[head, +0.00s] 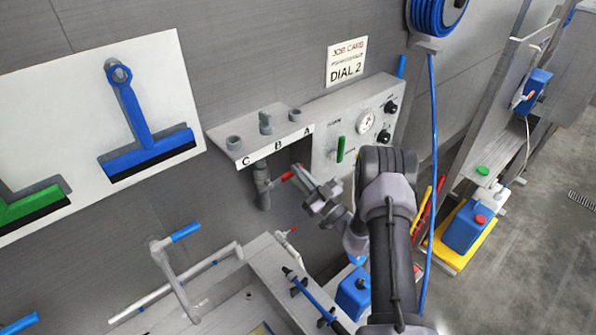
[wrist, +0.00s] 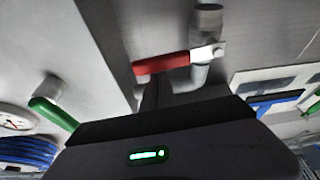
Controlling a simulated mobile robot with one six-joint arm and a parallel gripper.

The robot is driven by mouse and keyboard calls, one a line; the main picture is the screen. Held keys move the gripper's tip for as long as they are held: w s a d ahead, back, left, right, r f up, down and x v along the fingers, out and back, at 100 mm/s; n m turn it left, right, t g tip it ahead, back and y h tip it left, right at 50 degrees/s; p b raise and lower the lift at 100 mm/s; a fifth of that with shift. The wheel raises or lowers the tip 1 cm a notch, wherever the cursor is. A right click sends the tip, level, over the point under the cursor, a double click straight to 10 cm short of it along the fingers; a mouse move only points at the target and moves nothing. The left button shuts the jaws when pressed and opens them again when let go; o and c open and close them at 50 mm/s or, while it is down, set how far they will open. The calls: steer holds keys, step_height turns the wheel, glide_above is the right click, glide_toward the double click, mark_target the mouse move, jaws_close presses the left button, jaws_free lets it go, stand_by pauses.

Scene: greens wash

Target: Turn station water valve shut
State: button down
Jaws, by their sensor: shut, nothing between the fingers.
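A red lever (head: 287,176) sits on a grey vertical pipe (head: 263,188) below the shelf marked C, B, A. It sticks out sideways from the pipe, and the wrist view shows the red lever (wrist: 162,63) crosswise to it. My gripper (head: 298,172) is shut and empty, with its tips at the lever's free end. In the wrist view the dark fingers (wrist: 156,92) overlap the lever's edge; I cannot tell whether they touch. A green handle (head: 340,148) stands upright on the grey control panel (head: 325,118), right of the lever. No label naming the valve is readable.
The panel carries a round gauge (head: 366,122) and dark knobs (head: 390,107). A job card (head: 346,62) reads "DIAL 2". A blue hose (head: 433,150) hangs right of my arm. A sink (head: 235,305) with a blue-handled tap (head: 185,232) lies below left.

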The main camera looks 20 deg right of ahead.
steer(key=shift+d+f, duration=0.1)
steer(key=shift+f, duration=0.35)
stand_by(0.4)
